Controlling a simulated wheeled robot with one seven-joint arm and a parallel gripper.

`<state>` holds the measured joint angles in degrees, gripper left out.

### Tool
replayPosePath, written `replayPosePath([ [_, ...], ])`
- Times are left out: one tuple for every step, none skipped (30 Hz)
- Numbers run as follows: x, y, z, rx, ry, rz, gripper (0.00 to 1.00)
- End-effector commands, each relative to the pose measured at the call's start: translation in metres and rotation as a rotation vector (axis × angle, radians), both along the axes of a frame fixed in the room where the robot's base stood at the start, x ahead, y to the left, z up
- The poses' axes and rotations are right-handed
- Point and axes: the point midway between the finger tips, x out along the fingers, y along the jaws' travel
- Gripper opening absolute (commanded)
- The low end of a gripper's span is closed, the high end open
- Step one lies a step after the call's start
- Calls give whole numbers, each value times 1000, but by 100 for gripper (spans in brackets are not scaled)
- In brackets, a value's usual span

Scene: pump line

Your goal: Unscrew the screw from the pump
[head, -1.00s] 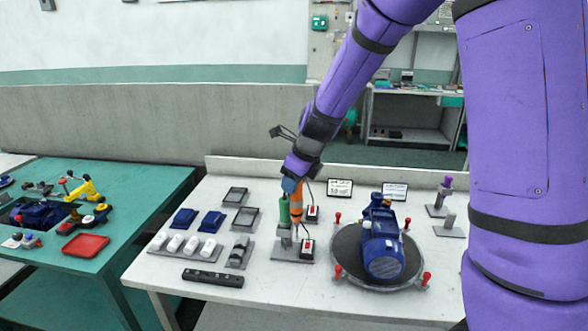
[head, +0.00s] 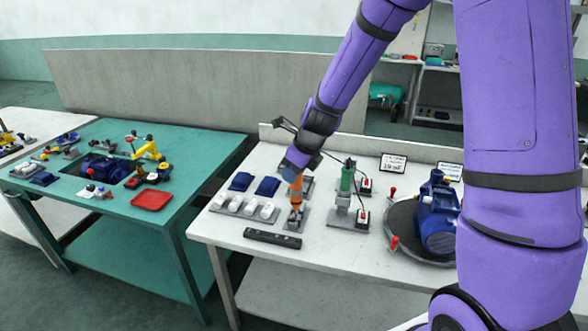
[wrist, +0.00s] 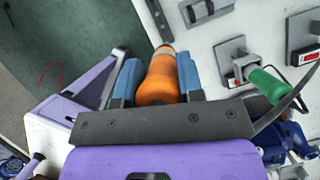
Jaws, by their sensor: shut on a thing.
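My gripper (head: 293,170) is shut on the handle of an orange tool, perhaps a screwdriver (head: 296,190). The wrist view shows the orange handle (wrist: 160,82) between the blue fingers. The tool points down over a small grey holder (head: 292,225) left of the tool stand; I cannot tell whether its tip touches anything. The blue pump (head: 438,225) sits on a round grey plate (head: 402,225) to the right, apart from my gripper and partly hidden by my arm. The screw is too small to make out.
A green-handled tool (head: 347,178) stands in a metal stand (head: 338,218). Blue blocks (head: 267,186), white parts (head: 250,208) and a black strip (head: 272,238) lie nearby. Red-topped posts (head: 392,193) surround the plate. A teal table (head: 180,205) with a red tray (head: 152,199) is left.

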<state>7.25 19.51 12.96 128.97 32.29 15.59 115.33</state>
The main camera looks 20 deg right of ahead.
Motion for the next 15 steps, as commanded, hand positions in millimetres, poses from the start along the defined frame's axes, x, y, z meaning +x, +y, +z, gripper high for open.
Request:
replayPosePath([
  [0, -1, -3, 1, 2, -1, 8],
  [0, 0, -5, 0, 3, 0, 8],
  [0, 0, -8, 1, 2, 1, 8],
  [0, 0, -10, 0, 1, 0, 8],
  [0, 0, -12, 0, 1, 0, 8],
  [0, -1, -16, 0, 2, -1, 8],
  [0, 0, -18, 1, 2, -1, 8],
  [0, 0, -20, 1, 2, 0, 8],
  [0, 0, -23, 1, 1, -1, 8],
  [0, 0, -25, 1, 1, -1, 8],
  [0, 0, -28, 1, 2, -1, 8],
  [0, 0, -31, 1, 2, -1, 8],
  [0, 0, -33, 1, 2, -1, 8],
  [0, 0, -35, 0, 2, -1, 8],
  [0, 0, -37, 0, 2, -1, 8],
])
